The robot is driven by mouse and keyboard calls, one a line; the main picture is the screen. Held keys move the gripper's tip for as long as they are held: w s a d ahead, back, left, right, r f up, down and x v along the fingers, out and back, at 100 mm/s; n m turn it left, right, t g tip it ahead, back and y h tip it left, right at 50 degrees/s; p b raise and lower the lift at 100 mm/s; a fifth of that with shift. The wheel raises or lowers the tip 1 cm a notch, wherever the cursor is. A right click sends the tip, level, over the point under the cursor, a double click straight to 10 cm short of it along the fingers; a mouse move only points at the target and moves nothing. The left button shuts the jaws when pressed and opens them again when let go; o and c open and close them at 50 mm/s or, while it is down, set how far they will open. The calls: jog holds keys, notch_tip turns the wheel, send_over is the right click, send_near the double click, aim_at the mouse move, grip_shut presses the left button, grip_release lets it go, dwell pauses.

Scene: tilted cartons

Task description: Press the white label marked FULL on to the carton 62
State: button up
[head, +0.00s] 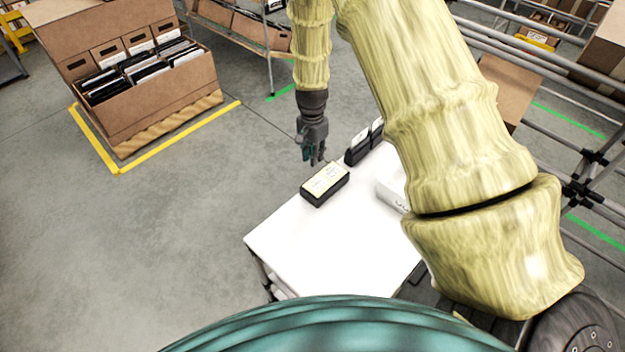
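My gripper (314,158) hangs fingers down above the far edge of the white table, just beyond a black block (325,188). The block has a pale yellow top with white label-like patches on it. The patches are too small to read, so I cannot tell if one says FULL. The gripper's fingers look close together, and I cannot see whether anything is between them. A large brown carton (165,92) full of dark and white folders stands at the left, with several smaller brown boxes along its back. No number 62 is readable on any carton.
The white table (290,245) is bare at its front left. Black holders (362,148) with white cards and a white box (392,190), partly behind my arm, stand on its right side. A metal rack (565,160) is at the right. Grey floor lies open at the left.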

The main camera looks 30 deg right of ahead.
aim_at(314, 178)
notch_tip(314, 178, down, 8)
jog(key=b, duration=0.5)
jog(key=shift+s+d+r, duration=0.15)
jog(key=shift+r, duration=0.05)
jog(key=shift+f+b, duration=0.35)
jog(key=shift+f, duration=0.8)
jog(key=shift+c, duration=0.4)
grip_shut()
jog(key=shift+r, duration=0.3)
jog(key=shift+r+p, duration=2.35)
jog(key=shift+r, duration=0.75)
jog(key=shift+r, duration=0.1)
